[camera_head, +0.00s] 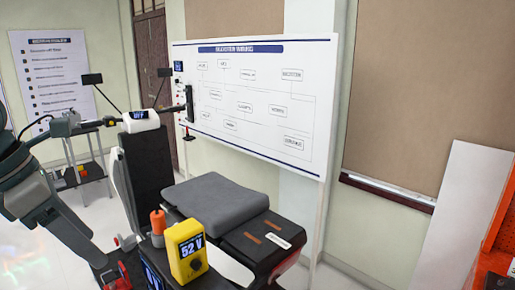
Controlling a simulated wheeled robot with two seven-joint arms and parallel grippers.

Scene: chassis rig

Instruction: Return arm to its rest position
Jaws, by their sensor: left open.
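My left gripper (80,238) is at the left edge, at the end of a dark grey arm that comes in from the left. It points down and to the right, beside the chassis rig. I see nothing held in it, though its tips are partly hard to make out. The chassis rig has a dark grey seat (215,196), a handlebar with a white display reading OFF (139,120), and a black upright column (146,180). A yellow meter reading 52 V (188,252) and an orange-capped part (158,222) stand at its near side. My right gripper is not in view.
A whiteboard with a wiring diagram (250,95) stands behind the rig. A small dark stand (88,168) is behind my left arm. A white panel (458,215) leans at the right, near an orange structure (500,235).

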